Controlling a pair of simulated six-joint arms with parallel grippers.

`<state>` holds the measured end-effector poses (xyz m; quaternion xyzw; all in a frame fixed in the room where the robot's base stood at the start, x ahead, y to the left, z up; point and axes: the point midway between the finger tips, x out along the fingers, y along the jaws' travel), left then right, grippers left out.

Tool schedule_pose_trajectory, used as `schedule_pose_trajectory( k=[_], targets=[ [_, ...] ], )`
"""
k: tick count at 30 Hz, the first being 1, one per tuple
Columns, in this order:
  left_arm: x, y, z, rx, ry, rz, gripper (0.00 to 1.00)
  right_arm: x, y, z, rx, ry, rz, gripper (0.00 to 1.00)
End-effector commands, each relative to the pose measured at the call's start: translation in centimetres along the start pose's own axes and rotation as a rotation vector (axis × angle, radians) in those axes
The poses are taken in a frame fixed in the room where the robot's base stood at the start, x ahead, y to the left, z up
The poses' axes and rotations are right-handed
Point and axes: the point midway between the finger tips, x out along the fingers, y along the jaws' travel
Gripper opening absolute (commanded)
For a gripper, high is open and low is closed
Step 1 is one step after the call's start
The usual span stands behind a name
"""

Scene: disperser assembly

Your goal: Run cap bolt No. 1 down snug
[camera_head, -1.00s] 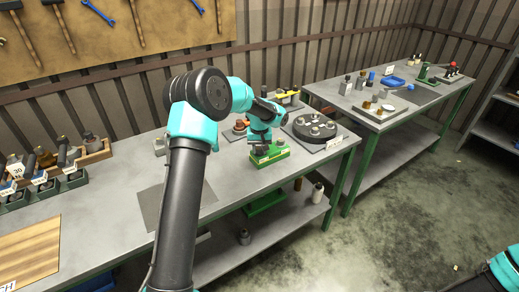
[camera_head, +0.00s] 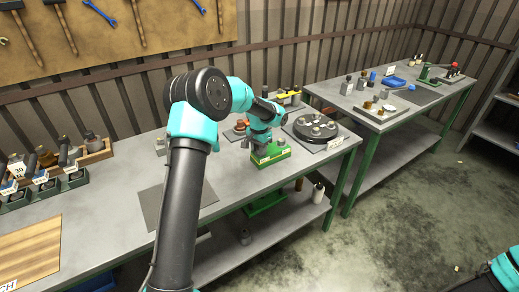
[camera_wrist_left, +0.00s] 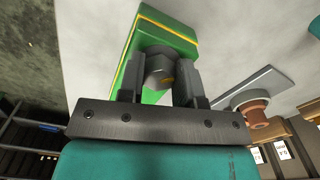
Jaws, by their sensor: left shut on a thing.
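A green block with a yellow stripe (camera_head: 272,158) stands near the front edge of the table. It also fills the upper middle of the left wrist view (camera_wrist_left: 128,75). A grey hex-headed cap bolt (camera_wrist_left: 160,62) sits on the block. My left gripper (camera_wrist_left: 172,82) comes down over the block with its two fingers on either side of the bolt head, shut on it. In the head view my left gripper (camera_head: 264,147) is small and partly hidden by its own wrist. The bolt's thread and the number are not visible. My right gripper is out of view.
A dark round plate with several metal pieces (camera_head: 316,127) lies right of the block. A copper-coloured part (camera_wrist_left: 256,110) stands nearby on a grey plate. Bins of bolts (camera_head: 42,185) line the left. A dark mat (camera_head: 163,202) lies bare on the table.

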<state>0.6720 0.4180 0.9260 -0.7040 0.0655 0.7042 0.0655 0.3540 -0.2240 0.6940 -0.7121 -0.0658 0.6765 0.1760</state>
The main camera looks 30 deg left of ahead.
Motion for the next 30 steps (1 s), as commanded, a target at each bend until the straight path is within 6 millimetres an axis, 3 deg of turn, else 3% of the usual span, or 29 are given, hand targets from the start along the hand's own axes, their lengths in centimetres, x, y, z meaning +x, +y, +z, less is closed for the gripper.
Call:
schedule_pose_trajectory(
  k=[30],
  targets=[
    [-0.09,-0.61,-0.31,0.89,0.001,-0.002,0.08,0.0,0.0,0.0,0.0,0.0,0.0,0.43]
  ],
)
